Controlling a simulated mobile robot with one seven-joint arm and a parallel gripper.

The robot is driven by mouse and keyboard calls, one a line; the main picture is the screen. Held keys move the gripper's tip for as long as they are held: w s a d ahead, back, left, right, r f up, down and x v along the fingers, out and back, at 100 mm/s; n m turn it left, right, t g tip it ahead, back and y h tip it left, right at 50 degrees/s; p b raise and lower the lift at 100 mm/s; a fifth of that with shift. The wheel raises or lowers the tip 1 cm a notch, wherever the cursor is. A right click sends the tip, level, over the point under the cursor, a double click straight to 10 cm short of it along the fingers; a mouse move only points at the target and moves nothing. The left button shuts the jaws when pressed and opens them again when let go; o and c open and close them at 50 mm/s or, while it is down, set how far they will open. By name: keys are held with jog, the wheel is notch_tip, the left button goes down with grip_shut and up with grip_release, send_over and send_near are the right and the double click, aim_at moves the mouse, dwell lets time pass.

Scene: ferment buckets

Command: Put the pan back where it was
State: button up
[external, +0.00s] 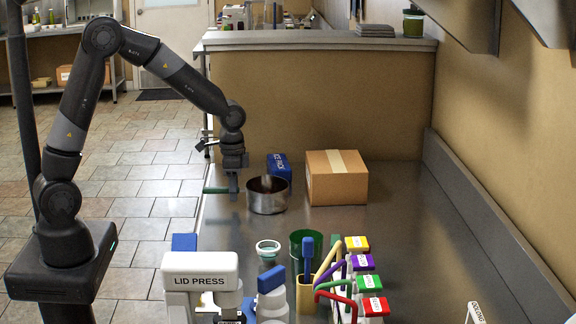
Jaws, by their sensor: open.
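The pan (267,203) is a round steel vessel standing on the steel counter, with dark contents and a pale blurred shape inside it. A green bar (215,190), which looks like its handle, points left over the counter's left edge. My gripper (234,187) points down at this bar, just left of the pan. The jaws are open and seem to be around or beside the bar; I cannot tell which, nor whether they touch it.
A blue labelled box (279,167) is right behind the pan. A cardboard box (336,180) stands to its right. The lid press (199,271), a green cup (306,248) and several colour-lidded containers (362,262) crowd the front. The counter's right side (440,230) is clear.

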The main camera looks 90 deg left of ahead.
notch_tip(320, 180, up, 11)
jog(key=shift+r, duration=0.2)
jog(key=s+d+r+t, duration=0.2)
jog(key=s+d+r, duration=0.5)
jog(key=s+d, duration=0.25)
jog(key=s+d+t, duration=0.3)
jog(key=s+d, duration=0.5)
jog(key=s, duration=0.4)
jog(key=shift+f+t, duration=0.2)
jog(key=shift+t, duration=0.1)
